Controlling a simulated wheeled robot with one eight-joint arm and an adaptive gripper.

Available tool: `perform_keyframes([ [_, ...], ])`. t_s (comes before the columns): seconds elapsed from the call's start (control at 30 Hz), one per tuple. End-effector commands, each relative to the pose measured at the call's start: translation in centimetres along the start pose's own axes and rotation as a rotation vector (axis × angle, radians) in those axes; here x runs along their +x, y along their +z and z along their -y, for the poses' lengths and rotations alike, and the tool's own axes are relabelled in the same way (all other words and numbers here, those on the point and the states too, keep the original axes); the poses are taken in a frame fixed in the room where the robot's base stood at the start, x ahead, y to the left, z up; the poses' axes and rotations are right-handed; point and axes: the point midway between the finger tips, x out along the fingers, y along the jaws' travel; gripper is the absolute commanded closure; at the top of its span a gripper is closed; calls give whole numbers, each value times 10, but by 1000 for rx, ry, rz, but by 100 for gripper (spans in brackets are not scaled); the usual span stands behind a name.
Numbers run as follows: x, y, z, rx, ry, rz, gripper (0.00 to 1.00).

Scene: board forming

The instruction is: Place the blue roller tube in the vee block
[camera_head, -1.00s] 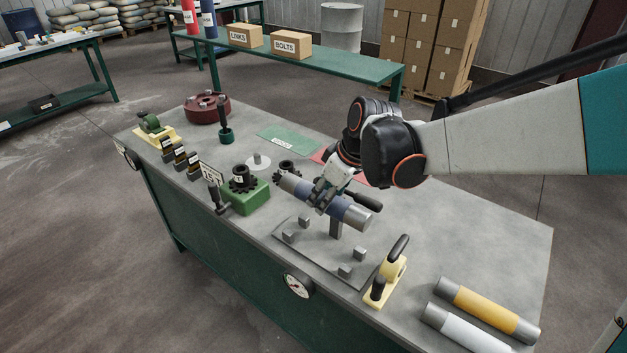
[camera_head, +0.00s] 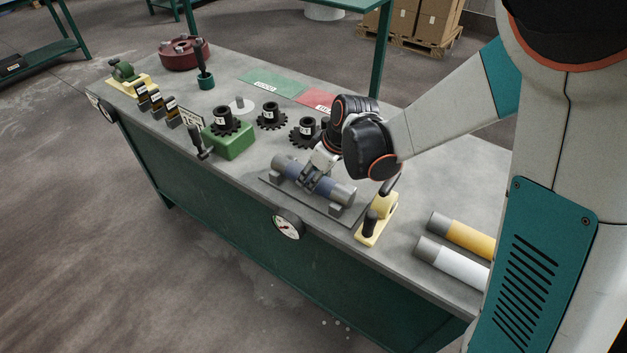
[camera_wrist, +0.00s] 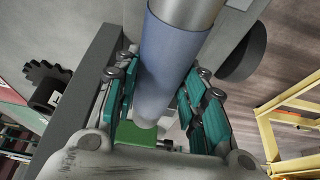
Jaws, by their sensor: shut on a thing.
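The blue roller tube (camera_head: 291,172), with grey metal ends, lies lengthwise along the vee block's dark base plate (camera_head: 308,203). It appears to rest low between the small grey blocks (camera_head: 336,209), but I cannot tell whether it is fully seated. My gripper (camera_head: 313,179) is shut around the tube's middle from above. In the wrist view the tube (camera_wrist: 172,65) runs between the two green-padded fingers (camera_wrist: 162,105). The far-side blocks are mostly hidden by the tube and gripper.
A yellow toggle clamp (camera_head: 376,220) stands close to the plate's right end. Yellow (camera_head: 462,236) and white (camera_head: 452,262) tubes lie farther right. Black gears (camera_head: 270,116) and a green block (camera_head: 229,142) are at the left. A round gauge (camera_head: 288,224) sits on the front edge.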

Motion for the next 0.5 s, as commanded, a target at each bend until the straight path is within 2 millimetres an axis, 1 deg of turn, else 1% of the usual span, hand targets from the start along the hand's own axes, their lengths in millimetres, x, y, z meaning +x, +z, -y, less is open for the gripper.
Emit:
perform_keyframes([
  [0.03, 8, 3, 0, 0, 0, -1, 100],
  [0.1, 11, 4, 0, 0, 0, -1, 100],
  [0.33, 10, 4, 0, 0, 0, -1, 100],
  [0.47, 14, 6, 0, 0, 0, -1, 100],
  [0.5, 13, 5, 0, 0, 0, 0, 55],
])
